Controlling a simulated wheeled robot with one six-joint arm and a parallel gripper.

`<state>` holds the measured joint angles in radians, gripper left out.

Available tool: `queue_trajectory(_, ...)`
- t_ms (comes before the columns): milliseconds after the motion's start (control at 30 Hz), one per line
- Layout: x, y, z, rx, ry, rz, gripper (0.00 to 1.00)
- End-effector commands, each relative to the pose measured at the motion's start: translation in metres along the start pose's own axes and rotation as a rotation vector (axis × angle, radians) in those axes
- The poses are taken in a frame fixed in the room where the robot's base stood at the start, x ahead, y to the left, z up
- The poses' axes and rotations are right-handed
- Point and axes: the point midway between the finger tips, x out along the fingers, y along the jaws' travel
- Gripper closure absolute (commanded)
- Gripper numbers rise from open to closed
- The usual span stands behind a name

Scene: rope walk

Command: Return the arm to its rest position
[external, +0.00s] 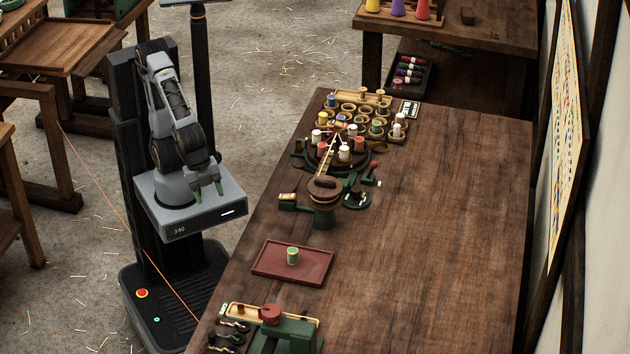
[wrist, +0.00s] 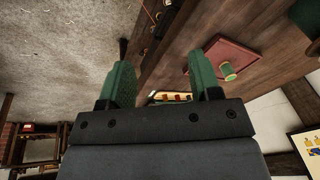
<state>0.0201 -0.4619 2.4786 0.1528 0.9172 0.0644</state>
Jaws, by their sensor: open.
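My arm is folded above my own base at the left of the external view, away from the bench. My gripper (external: 207,187) hangs in front of the arm with its green fingers pointing down. In the wrist view my gripper (wrist: 160,85) shows two green fingers spread apart with nothing between them. It is clear of the wooden workbench (external: 440,250) and touches nothing there.
A red tray (external: 262,270) on the bench holds a green spool (external: 292,256); the tray also shows in the wrist view (wrist: 222,53). A green-and-wood device (external: 323,203) and a rack of spools stand behind it. A green clamp-like tool (external: 290,331) stands in front. The bench's right side is clear.

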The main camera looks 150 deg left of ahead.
Motion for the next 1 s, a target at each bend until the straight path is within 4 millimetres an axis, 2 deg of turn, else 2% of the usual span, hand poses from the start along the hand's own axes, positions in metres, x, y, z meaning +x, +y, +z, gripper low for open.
queue_trajectory(100,-0.008,0.009,0.001,-0.124,0.047,0.071,0.42)
queue_trajectory(200,-0.01,0.013,0.002,-0.17,0.062,0.099,0.42)
queue_trajectory(500,-0.012,0.014,0.001,-0.18,0.064,0.106,0.42)
queue_trajectory(567,-0.02,0.013,0.0,-0.18,0.067,0.106,0.42)
queue_trajectory(700,-0.055,0.007,-0.006,-0.185,0.086,0.103,0.42)
queue_trajectory(800,-0.072,0.004,-0.009,-0.189,0.098,0.102,0.42)
queue_trajectory(900,-0.082,0.002,-0.01,-0.192,0.106,0.101,0.42)
queue_trajectory(1000,-0.082,0.002,-0.01,-0.192,0.106,0.101,0.42)
